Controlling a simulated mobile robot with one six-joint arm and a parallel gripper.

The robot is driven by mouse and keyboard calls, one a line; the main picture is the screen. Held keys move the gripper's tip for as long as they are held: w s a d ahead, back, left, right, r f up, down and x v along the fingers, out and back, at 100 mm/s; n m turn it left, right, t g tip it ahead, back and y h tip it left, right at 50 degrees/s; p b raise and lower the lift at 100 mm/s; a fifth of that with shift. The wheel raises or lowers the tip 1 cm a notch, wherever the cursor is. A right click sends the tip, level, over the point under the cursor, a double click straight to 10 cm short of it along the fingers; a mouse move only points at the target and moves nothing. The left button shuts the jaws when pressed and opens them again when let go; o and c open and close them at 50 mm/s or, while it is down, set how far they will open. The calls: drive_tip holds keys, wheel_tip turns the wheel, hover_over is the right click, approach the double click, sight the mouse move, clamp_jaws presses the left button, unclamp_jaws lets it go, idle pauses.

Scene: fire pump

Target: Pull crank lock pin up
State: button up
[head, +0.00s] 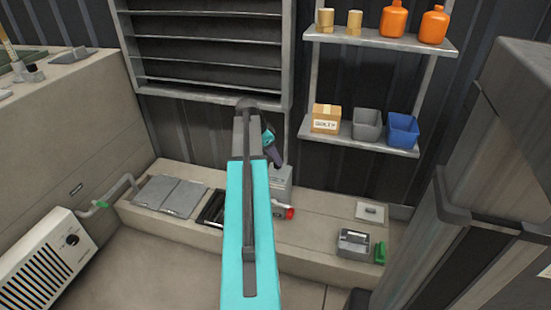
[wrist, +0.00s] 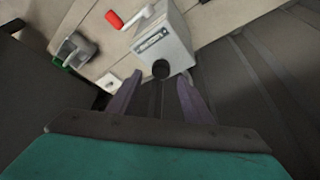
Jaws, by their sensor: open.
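A light grey box with a crank (wrist: 165,42) stands beyond my gripper in the wrist view. A dark round knob (wrist: 160,69), which looks like the lock pin, shows on its near end. My gripper (wrist: 158,80) is open, one finger to each side of the knob in the picture, with nothing held. I cannot tell the depth gap. The crank's red handle (wrist: 114,19) lies at upper left. In the head view, the grey box (head: 281,181) is below my gripper (head: 277,163), and the red handle (head: 289,212) shows beside my arm. The knob is hidden there.
A low concrete ledge (head: 320,228) carries a grey caddy (head: 353,242), a green item (head: 380,252) and flat grey plates (head: 170,195). Shelves (head: 360,144) with bins hang at right, and a louvred panel (head: 207,50) is behind. A dark cabinet (head: 480,210) stands at right.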

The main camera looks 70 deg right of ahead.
drive_tip(key=p+v, duration=0.2)
drive_tip(key=v, duration=0.8)
drive_tip(key=shift+p, duration=0.4)
drive_tip(key=shift+s+a, duration=0.1)
drive_tip(key=shift+s, duration=0.05)
